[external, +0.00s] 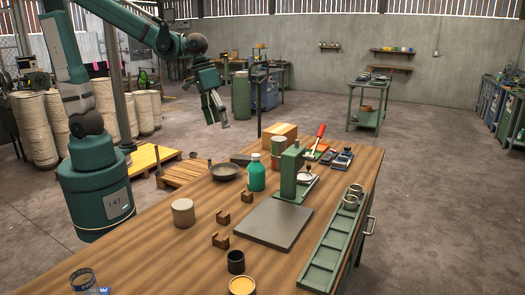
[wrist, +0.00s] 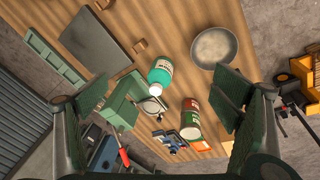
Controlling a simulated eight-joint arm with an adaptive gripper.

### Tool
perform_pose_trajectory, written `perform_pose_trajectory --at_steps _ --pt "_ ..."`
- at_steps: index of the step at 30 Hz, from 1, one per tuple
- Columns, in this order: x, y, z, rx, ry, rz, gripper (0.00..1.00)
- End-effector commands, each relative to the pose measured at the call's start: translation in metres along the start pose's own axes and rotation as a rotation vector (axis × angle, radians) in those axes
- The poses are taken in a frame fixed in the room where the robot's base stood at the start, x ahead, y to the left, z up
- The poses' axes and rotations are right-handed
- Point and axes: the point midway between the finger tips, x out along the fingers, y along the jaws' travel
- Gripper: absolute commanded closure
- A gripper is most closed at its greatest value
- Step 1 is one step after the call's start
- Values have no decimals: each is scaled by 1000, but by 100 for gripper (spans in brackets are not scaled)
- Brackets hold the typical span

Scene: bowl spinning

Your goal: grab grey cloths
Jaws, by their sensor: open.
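I cannot make out any grey cloths in either view. A flat dark grey square (external: 272,225) lies on the wooden table beside the green press; it looks like a stiff plate, and it also shows at the upper left of the wrist view (wrist: 92,45). My gripper (external: 214,114) hangs in the air past the far left part of the table, open and empty. Its two fingers stand wide apart at the sides of the wrist view (wrist: 160,100). Below, between and beyond them, are a teal bottle (wrist: 160,72), a red and green can (wrist: 190,118) and a grey bowl (wrist: 213,45).
On the table (external: 205,262) stand the green press (external: 291,172), a beige cylinder (external: 183,213), small wooden blocks (external: 221,240), a dark cup (external: 236,262) and a long green tray (external: 329,257). A cardboard box (external: 281,134) is at the far end. Pallets (external: 186,173) lie left.

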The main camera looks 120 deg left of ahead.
Motion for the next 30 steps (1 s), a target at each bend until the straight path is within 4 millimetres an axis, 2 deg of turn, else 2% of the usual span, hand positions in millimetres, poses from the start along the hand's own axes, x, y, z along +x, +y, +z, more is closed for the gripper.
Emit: perform_pose_trajectory --at_steps 6,17,30 --pt "27 -29 -36 -138 -39 -30 12" --pt "73 -87 -85 -364 -105 -76 12" --pt "135 -173 -132 -640 -186 -130 12"
